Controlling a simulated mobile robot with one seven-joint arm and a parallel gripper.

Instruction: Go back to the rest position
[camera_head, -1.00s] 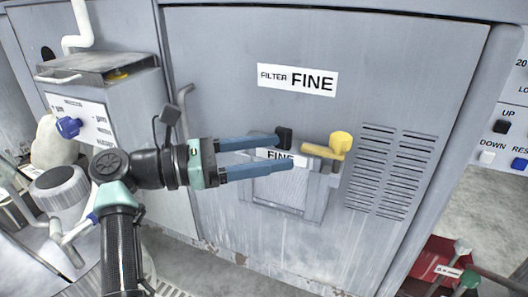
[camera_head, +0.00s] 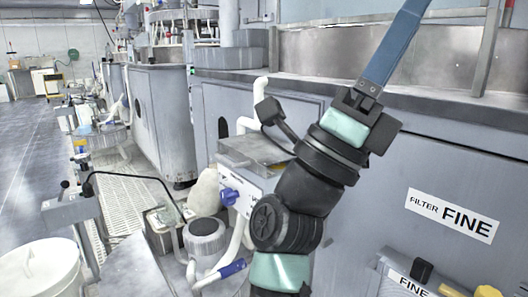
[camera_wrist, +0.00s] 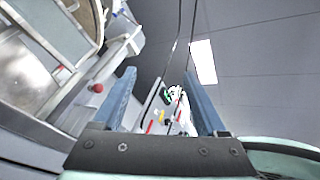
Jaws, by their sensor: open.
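My gripper (camera_wrist: 160,105) shows in the wrist view with its two blue fingers wide apart and nothing between them. In the head view my arm rises in front of the grey machine, with the blue fingers pointing up to the top edge; their tips are cut off there. The gripper is well above the FINE filter panel and touches nothing that I can see. The FILTER FINE label (camera_head: 451,216) is on the machine front at the right. Below it, the yellow handle (camera_head: 488,291) and the filter housing (camera_head: 405,285) are partly cut off by the bottom edge.
A grey box with a blue knob (camera_head: 229,196) stands left of my arm. A white bucket (camera_head: 40,272) is at the lower left. A post with a thin bent black cable (camera_head: 70,205) stands near it. Open floor (camera_head: 30,150) runs back at the left.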

